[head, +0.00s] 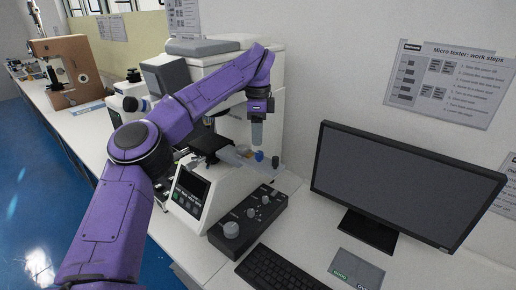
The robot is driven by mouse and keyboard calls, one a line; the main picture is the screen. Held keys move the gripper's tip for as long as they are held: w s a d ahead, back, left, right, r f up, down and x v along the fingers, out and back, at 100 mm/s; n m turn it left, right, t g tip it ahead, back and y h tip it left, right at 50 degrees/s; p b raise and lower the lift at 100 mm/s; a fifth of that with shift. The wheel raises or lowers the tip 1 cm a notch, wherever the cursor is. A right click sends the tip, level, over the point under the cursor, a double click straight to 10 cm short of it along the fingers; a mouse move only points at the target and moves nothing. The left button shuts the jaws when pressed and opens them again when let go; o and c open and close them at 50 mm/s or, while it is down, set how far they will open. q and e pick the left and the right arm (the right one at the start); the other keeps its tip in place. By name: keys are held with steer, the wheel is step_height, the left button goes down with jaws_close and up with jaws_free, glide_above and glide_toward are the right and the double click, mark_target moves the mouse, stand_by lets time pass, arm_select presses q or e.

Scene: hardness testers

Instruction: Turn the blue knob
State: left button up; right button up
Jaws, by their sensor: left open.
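The blue knob (259,156) is small and sits on the right side of the white hardness tester (228,182), just above the dark control box. My left gripper (257,143) points down from the bent purple arm, with its grey fingers directly above the blue knob in the head view. The gripper is open and appears empty; I cannot tell whether its tips touch the knob. A small dark knob (275,161) is just right of the blue one. My right gripper is out of view.
A black control box (248,222) with grey knobs stands in front of the tester. A monitor (400,185) and keyboard (280,270) are to the right. A brown tester (66,70) stands at the far left. A wall rises behind the bench.

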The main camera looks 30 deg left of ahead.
mark_target(259, 152)
arm_select(q)
steer(key=f, duration=0.3)
steer(key=w+f+p, duration=0.1)
steer(key=f, duration=0.1)
steer(key=shift+f, duration=0.2)
steer(key=shift+s+f, duration=0.2)
steer(key=shift+f, duration=0.2)
steer(key=shift+s, duration=0.1)
jaws_close()
